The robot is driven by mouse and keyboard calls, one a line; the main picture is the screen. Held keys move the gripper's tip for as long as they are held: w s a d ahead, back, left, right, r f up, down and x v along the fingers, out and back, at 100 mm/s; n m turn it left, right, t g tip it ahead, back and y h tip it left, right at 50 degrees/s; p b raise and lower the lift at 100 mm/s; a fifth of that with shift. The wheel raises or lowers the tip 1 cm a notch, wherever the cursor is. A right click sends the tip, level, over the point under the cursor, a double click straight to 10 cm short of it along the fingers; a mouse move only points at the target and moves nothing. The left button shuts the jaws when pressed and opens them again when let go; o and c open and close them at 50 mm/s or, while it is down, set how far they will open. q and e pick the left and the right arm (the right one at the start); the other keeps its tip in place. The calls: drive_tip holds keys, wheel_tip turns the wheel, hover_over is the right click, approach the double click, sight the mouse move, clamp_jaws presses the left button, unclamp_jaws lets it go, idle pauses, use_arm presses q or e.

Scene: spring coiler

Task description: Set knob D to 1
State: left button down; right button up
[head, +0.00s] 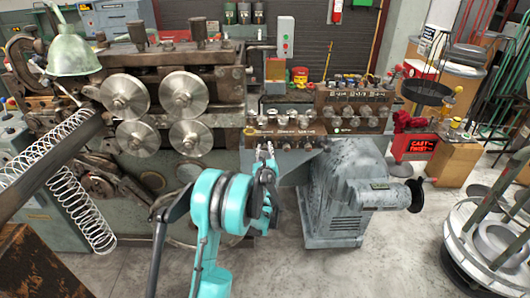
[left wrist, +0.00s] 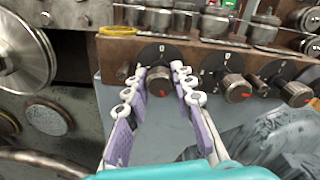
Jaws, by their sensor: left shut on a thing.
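A row of dark knobs sits on a brown panel (left wrist: 115,55) in the left wrist view. My left gripper (left wrist: 159,78) has its two fingers on either side of the leftmost large knob (left wrist: 158,84) and is shut on it. A red mark shows low on this knob's face. Two more knobs, a middle one (left wrist: 236,88) and a right one (left wrist: 296,93), stand free to its right. I cannot read which letter each knob has. In the head view my left gripper (head: 265,152) is at the panel's lower edge, and its fingertips are small there. My right gripper is out of view.
A grey motor housing (head: 345,185) stands just right of my left gripper. Large steel rollers (head: 180,95) are to the left, with a wire spring coil (head: 80,205) beyond.

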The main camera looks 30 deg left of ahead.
use_arm(q)
drive_tip(key=n+b, duration=0.1)
drive_tip(key=n, duration=0.5)
drive_tip(key=n+b, duration=0.1)
drive_tip(key=n, duration=0.4)
drive_tip(key=shift+n, duration=0.4)
idle(0.3)
drive_tip(key=c, duration=1.5)
unclamp_jaws()
drive_tip(key=shift+c, duration=0.2)
drive_tip(key=v, duration=1.2)
drive_tip(key=shift+s, duration=0.1)
